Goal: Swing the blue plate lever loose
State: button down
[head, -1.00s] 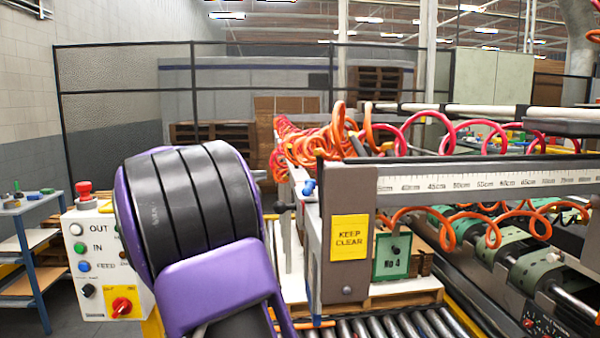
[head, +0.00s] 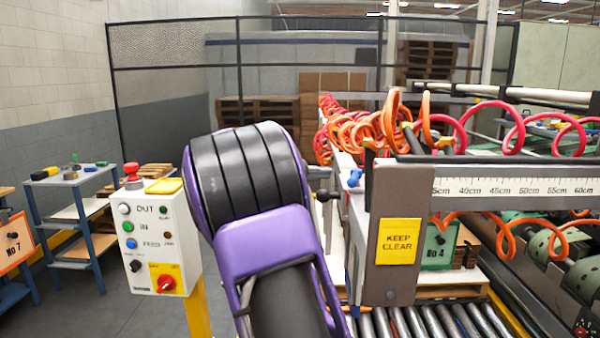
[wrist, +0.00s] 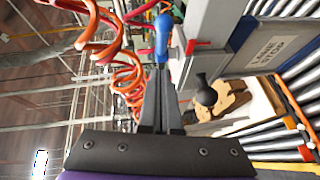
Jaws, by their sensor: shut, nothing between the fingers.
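A blue lever handle (head: 355,177) stands at the near end of the machine frame, just left of the grey post. It also shows in the wrist view (wrist: 163,38), upright and straight ahead of the fingertips. My gripper (wrist: 160,68) is shut and empty, its two dark fingers together. The fingertips overlap the lower end of the blue handle in the picture; I cannot tell whether they touch it. In the head view my purple and black arm hides most of the gripper.
Orange coiled hoses (wrist: 125,75) hang left. A control box (head: 155,240) stands left of my arm, and a roller conveyor (head: 430,322) lies low right.

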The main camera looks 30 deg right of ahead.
aim_at(354, 182)
jog(key=s+d, duration=0.2)
jog(key=shift+s+d+f, duration=0.25)
jog(key=shift+s+f, duration=0.15)
jog(key=shift+s+d+f+b, duration=0.1)
jog(key=shift+s+d+b, duration=0.35)
jog(key=shift+s+b, duration=0.4)
